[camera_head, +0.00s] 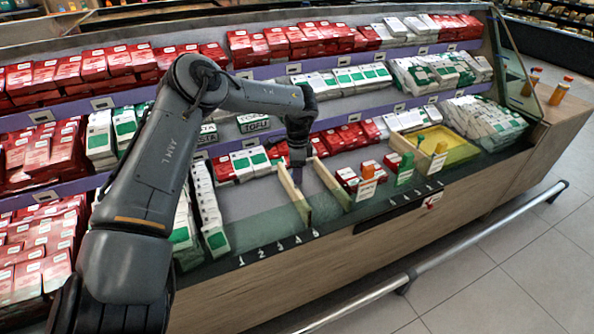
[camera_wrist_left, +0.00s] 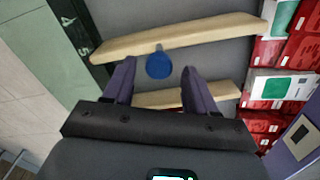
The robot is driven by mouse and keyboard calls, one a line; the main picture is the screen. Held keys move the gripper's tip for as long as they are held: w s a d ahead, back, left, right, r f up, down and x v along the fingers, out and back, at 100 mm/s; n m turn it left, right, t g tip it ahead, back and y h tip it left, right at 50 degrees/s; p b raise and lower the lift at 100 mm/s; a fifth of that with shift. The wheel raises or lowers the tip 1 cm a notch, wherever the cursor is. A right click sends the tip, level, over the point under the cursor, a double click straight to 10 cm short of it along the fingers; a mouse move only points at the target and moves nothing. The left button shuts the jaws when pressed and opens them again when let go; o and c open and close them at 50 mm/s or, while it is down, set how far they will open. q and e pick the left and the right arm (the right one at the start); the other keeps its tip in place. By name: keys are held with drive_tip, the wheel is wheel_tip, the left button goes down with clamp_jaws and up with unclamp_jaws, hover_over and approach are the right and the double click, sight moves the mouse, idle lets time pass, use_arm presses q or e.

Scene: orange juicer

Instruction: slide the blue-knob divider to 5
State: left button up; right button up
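The blue knob (camera_wrist_left: 158,64) sits on the side of a pale wooden divider (camera_wrist_left: 170,37) in the left wrist view. In the head view this appears to be the left wooden divider (camera_head: 294,196), its front end close to the 5 mark (camera_head: 315,233); the knob cannot be made out there. In the wrist view the front end lies by the printed 5 (camera_wrist_left: 83,51), with the 4 further up. My left gripper (camera_head: 297,178) is over the bay. Its two fingers are spread, with the knob in line with the gap between their tips (camera_wrist_left: 158,72); contact is unclear. My right gripper is not in view.
A second wooden divider (camera_head: 332,186) stands to the right, and crosses beneath my fingers in the wrist view (camera_wrist_left: 185,96). Red and white boxes (camera_head: 250,162) line the back. White-green boxes (camera_head: 209,210) stand left. A yellow tray (camera_head: 448,152) and knobbed dividers are further right.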

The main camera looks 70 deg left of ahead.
use_arm(q)
drive_tip(key=shift+s, duration=0.15)
drive_tip(key=shift+r, duration=0.35)
wheel_tip(320, 180, up, 10)
drive_tip(key=p, duration=0.4)
drive_tip(key=shift+r, duration=0.1)
